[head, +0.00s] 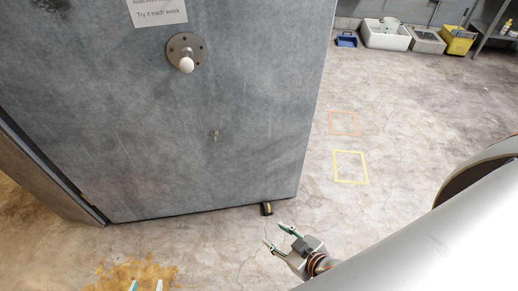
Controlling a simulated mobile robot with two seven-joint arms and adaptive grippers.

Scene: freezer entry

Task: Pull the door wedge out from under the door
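The door wedge (267,209) is small and dark with a yellow-green stripe. It sits on the floor at the door's bottom edge, near the lower right corner, and its far end is hidden by the door. The grey door (215,110) fills the left and middle of the head view. My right gripper (273,234) is open and empty, a little below the wedge in the picture and apart from it, its fingers pointing up-left. Of my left gripper (146,286) only two separated fingertips show at the bottom edge, with nothing visible between them.
The door carries a round plate with a white knob (186,64), a keyhole and a paper sign (157,12). Orange (344,124) and yellow (350,167) floor outlines lie right of it. Bins and a sink (386,35) line the back wall. The floor around the wedge is clear.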

